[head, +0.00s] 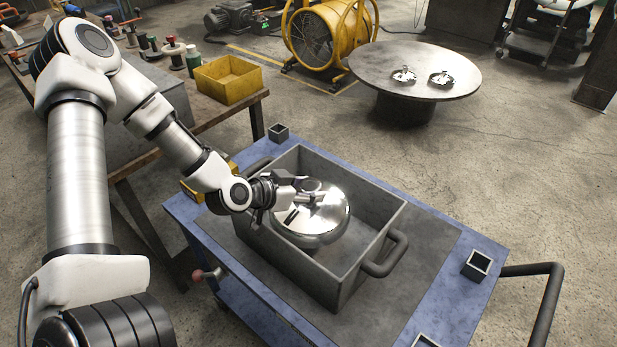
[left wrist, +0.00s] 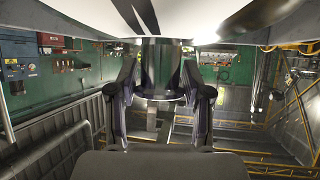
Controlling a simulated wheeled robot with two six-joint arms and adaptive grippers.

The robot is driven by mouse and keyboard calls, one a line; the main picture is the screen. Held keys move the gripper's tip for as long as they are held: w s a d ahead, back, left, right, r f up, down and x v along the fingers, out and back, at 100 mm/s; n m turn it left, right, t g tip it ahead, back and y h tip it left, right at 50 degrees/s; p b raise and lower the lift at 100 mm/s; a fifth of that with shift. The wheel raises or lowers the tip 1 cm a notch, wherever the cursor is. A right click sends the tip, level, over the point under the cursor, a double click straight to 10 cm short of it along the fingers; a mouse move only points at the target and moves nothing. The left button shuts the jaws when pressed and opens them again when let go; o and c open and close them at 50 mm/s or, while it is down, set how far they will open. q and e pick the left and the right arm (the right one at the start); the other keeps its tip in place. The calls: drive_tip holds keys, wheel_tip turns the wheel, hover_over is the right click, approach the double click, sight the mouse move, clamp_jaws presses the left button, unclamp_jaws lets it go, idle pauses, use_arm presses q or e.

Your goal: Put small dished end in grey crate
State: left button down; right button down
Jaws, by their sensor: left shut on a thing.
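The dished end (head: 327,224) is a round, mirror-bright metal dome. It is inside the walls of the open grey crate (head: 372,247) on the blue cart; I cannot tell whether it touches the crate floor. My left gripper (head: 312,198) reaches over the crate's left wall and is shut on the dished end near its top middle. In the left wrist view my left gripper (left wrist: 160,85) has its fingers on both sides of a dark stub, below the bright metal of the dished end (left wrist: 230,20). My right gripper is not in view.
A round table (head: 375,62) behind carries two small shiny pieces. A yellow bin (head: 228,80) and spools stand on the workbench at the left. The blue cart (head: 440,270) has small square sockets at its corners and a dark handle (head: 545,300) at the right.

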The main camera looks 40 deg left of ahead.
sight(307, 210)
use_arm(q)
drive_tip(key=shift+w+f, duration=0.1)
drive_tip(key=shift+f, duration=0.95)
drive_tip(key=f, duration=0.2)
drive_tip(key=f+b, duration=0.1)
drive_tip(key=f, duration=0.1)
drive_tip(key=shift+s, duration=0.25)
drive_tip(key=shift+w, duration=0.2)
drive_tip(key=shift+s, duration=0.1)
drive_tip(key=shift+s+f, duration=0.15)
drive_tip(key=shift+f, duration=0.05)
drive_tip(key=shift+f+b, duration=0.45)
drive_tip(key=shift+b, duration=0.05)
